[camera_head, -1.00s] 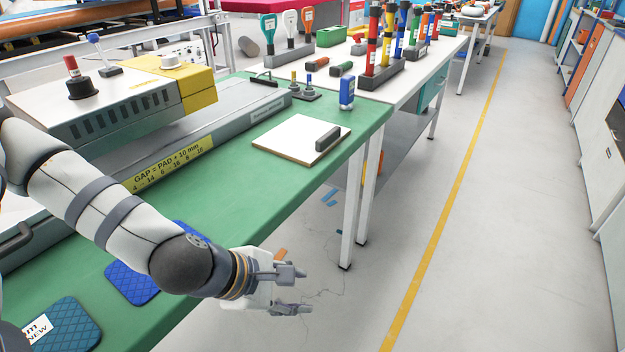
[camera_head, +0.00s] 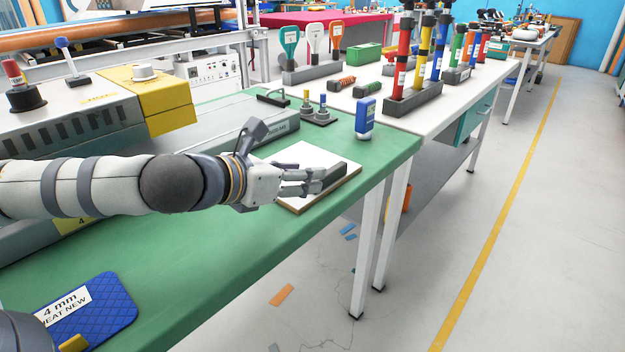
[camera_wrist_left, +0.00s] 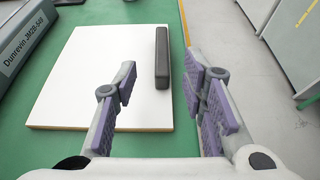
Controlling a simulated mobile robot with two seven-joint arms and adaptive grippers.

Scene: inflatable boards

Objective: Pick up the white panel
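The white panel (camera_head: 304,154) lies flat on the green bench top near its front edge. A dark grey bar-shaped handle (camera_wrist_left: 162,58) stands on it, near its right edge in the left wrist view. That view shows most of the panel's white face (camera_wrist_left: 90,75). My left gripper (camera_head: 322,180) reaches over the panel from the left and partly hides it and the handle in the head view. Its purple-padded fingers (camera_wrist_left: 161,82) are apart, with the handle's near end between and ahead of their tips. I see no contact with it. My right gripper is not in view.
A blue bottle-like object (camera_head: 365,118) stands just behind the panel. A grey bar with a label (camera_wrist_left: 22,38) lies left of it. A blue quilted pad (camera_head: 95,308) lies at the near left. Open floor (camera_head: 440,240) is beyond the bench's front edge.

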